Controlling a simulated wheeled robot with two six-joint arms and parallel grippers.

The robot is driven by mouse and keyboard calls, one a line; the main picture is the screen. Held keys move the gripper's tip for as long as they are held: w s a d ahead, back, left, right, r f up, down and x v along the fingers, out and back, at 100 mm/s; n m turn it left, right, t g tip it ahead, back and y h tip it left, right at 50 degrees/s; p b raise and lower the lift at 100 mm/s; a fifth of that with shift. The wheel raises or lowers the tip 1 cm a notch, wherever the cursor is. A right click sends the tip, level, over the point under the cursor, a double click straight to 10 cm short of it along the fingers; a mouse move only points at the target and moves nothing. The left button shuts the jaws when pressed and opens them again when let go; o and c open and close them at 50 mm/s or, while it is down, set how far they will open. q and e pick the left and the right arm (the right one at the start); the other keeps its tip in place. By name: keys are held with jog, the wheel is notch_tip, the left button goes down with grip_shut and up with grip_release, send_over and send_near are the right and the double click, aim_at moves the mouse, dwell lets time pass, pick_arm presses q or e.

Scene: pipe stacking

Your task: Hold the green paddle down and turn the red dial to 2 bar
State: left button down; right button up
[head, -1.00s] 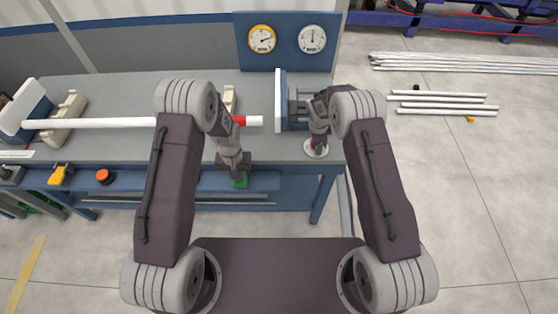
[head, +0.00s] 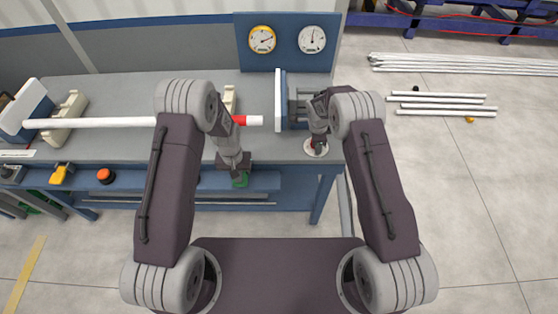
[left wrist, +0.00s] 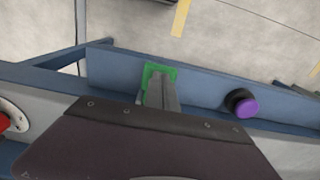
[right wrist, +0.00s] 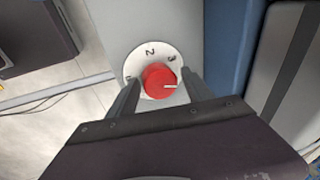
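The green paddle (head: 240,179) is on the bench's front edge; it also shows in the left wrist view (left wrist: 153,68). My left gripper (head: 238,170) has its fingers together, tips down over the paddle and apparently touching it. The red dial (right wrist: 160,81) sits on a round white plate with numbers, "2" at the top. Its white pointer line points right in the right wrist view, away from the 2. My right gripper (right wrist: 160,80) has a finger on each side of the dial, with narrow gaps showing. In the head view it hides most of the dial.
Two gauges, yellow-rimmed (head: 262,39) and white (head: 312,39), are on the blue back panel. A white pipe (head: 95,123) with a red band lies along the bench. A purple button (left wrist: 245,105) is near the paddle; an orange button (head: 105,176) is further left.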

jog(key=shift+s+f+g, duration=0.2)
jog(key=shift+f+g, duration=0.1)
jog(key=shift+f, duration=0.4)
jog(key=shift+r, duration=0.1)
jog(key=c, duration=1)
jog(key=o, duration=1)
jog(key=shift+r, duration=0.15)
jog(key=shift+w+d+r, duration=0.1)
jog(key=shift+w+r, duration=0.1)
jog(key=shift+w, duration=0.15)
